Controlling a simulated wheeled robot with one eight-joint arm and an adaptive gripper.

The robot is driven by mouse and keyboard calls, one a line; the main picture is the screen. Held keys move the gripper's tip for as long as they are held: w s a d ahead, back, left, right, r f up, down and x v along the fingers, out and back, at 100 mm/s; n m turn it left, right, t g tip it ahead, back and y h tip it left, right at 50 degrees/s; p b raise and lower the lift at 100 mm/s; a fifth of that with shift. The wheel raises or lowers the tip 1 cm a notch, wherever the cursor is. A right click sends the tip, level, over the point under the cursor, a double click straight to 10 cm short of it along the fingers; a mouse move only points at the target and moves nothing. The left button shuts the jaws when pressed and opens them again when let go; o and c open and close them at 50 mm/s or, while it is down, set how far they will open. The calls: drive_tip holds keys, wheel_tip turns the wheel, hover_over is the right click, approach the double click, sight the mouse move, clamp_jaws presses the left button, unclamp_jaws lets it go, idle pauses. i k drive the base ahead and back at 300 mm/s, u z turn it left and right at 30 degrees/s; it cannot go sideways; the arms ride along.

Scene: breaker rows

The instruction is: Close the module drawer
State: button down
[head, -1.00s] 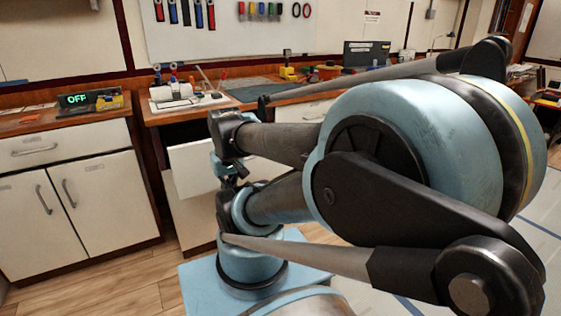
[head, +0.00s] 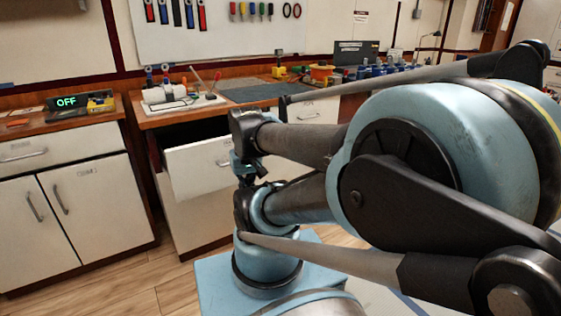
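The module drawer (head: 193,170) is the white top drawer of the middle workbench, left of centre. It stands pulled out, with a dark gap between its front and the bench top. Its handle shows near the right end of the front. The end of my arm, with what looks like part of my gripper (head: 248,170), is just right of the drawer front, partly covered by my arm links. I cannot make out its fingers, whether it is open or shut, or whether it touches the drawer.
A white cabinet (head: 90,205) with two doors stands left, with a display reading OFF (head: 67,102) on top. The wooden workbench (head: 160,119) carries tools, a dark mat (head: 255,92) and an orange spool (head: 320,73). Wooden floor (head: 150,280) is clear in front of the cabinets.

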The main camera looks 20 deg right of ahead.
sight(195, 161)
drive_tip(key=k, duration=1.55)
drive_tip(key=u, duration=0.3)
drive_tip(key=i, duration=1)
drive_tip(key=z, duration=0.05)
